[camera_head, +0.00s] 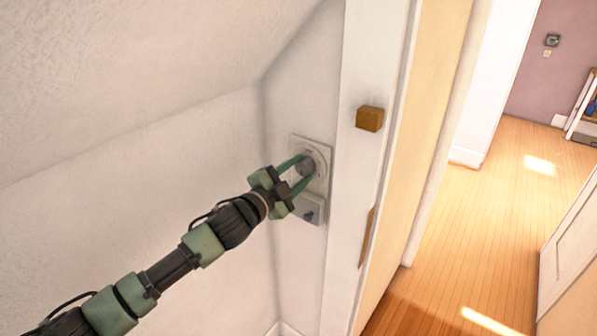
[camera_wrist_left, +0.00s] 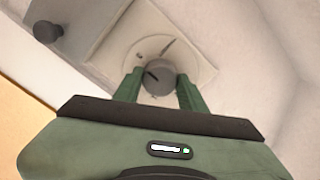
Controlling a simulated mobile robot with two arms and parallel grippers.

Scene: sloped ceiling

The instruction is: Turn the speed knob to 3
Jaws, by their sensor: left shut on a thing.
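The speed knob (camera_head: 307,167) is a round grey knob on a pale wall plate (camera_head: 325,158) beside the door frame. In the left wrist view the knob (camera_wrist_left: 159,78) shows a dark pointer line on its face, toward its left side. A dark mark shows on the dial (camera_wrist_left: 150,47) around it. No numbers are readable. My left gripper (camera_head: 303,168) is shut on the knob, with one green finger on each side; the fingers also show in the left wrist view (camera_wrist_left: 158,90). My right gripper is not in view.
A second plate with a dark knob (camera_head: 309,213) sits just below; this knob also shows in the left wrist view (camera_wrist_left: 46,31). A wooden block (camera_head: 369,118) sticks out from the white door frame (camera_head: 362,60). The sloped ceiling (camera_head: 130,70) hangs above. Open floor (camera_head: 480,200) lies at right.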

